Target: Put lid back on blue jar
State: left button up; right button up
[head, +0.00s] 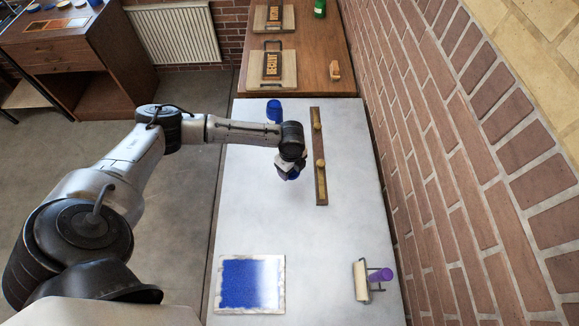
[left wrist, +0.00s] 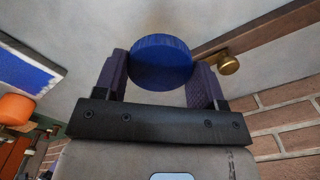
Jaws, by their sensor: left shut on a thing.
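My left gripper (head: 289,166) is above the pale table and shut on a round blue lid (head: 293,175). In the left wrist view the gripper's two dark fingers (left wrist: 160,80) clasp the lid (left wrist: 160,60) from opposite sides. The blue jar (head: 274,110) stands upright at the far end of the table, beyond the gripper and a little to its left. The lid is apart from the jar. The jar's opening is too small to make out. My right gripper is not in view.
A wooden rail (head: 321,188) with brass knobs lies just right of the gripper. A blue-inked slab (head: 248,283) lies near left, and a roller (head: 361,281) with a purple handle near right. A brick wall (head: 500,200) runs along the right. The table's middle is clear.

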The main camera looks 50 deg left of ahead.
pick_arm(q)
jog(key=w+d+r+n, duration=0.1)
jog(key=d+r+n, duration=0.4)
jog(key=r, duration=0.4)
jog(key=w+d+r+n, duration=0.1)
jog(key=d+r+n, duration=0.5)
jog(key=r, duration=0.4)
jog(key=w+d+r+n, duration=0.1)
jog(key=d+r+n, duration=0.4)
jog(key=r, duration=0.5)
jog(key=shift+d+r+n, duration=0.15)
jog(key=shift+d+n, duration=0.15)
jog(key=shift+d, duration=0.15)
jog(key=shift+w, duration=0.1)
